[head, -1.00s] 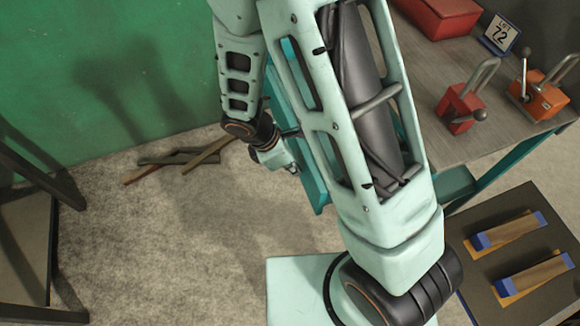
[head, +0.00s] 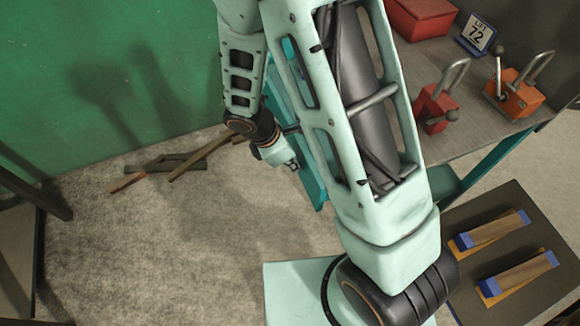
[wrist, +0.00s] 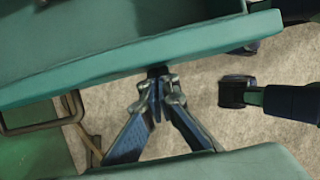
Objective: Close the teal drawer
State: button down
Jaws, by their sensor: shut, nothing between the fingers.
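The teal drawer (head: 311,190) shows in the head view as a teal strip, mostly hidden behind my arm. In the wrist view its front panel (wrist: 140,62) crosses the upper part of the picture, with part of its interior visible above, so it stands open. A grey bar handle (wrist: 42,124) shows at the left, below the panel. My gripper (wrist: 157,75) is shut and empty, its fingertips at the panel's lower edge in that view. I cannot tell whether they touch. In the head view my gripper (head: 292,163) is beside the drawer, on its left.
The workbench (head: 490,130) at the right carries a red box (head: 420,17), a number sign (head: 478,36) and two red-orange lever devices (head: 513,98). Several wooden strips (head: 175,165) lie on the floor by the green wall. A dark frame stands at the left. The carpet between is clear.

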jog(key=w+d, duration=0.2)
jog(key=d, duration=0.5)
jog(key=w+d, duration=0.2)
jog(key=d, duration=0.5)
jog(key=w+d+p, duration=0.1)
jog(key=w+d, duration=0.1)
jog(key=d, duration=0.5)
jog(key=shift+d, duration=0.25)
jog(key=shift+d+r, duration=0.1)
jog(key=shift+w, duration=0.1)
